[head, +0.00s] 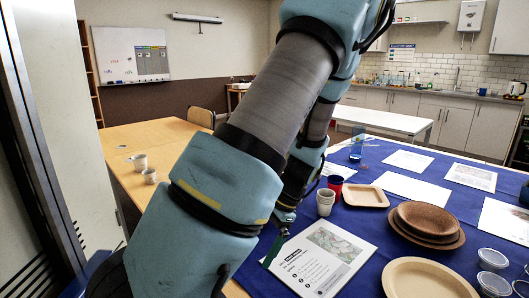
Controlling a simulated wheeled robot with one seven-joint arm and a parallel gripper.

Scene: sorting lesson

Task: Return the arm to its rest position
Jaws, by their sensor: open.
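My arm fills the middle of the head view, folded with its links bent down over the left part of the blue-covered table. My gripper (275,247) shows only in part, low beside the arm, with a dark green finger pointing down. It is open, and I see nothing held in it. It hangs by the left edge of a printed sheet (322,258) on the blue cloth (365,277). Most of the gripper is hidden behind my forearm.
Near the gripper stand a pale cup (325,202) and a red cup (335,184). To the right are a square tray (366,196), stacked brown plates (425,222), a large tan plate (425,280) and clear bowls (492,260). A wooden table (160,134) at left holds two cups.

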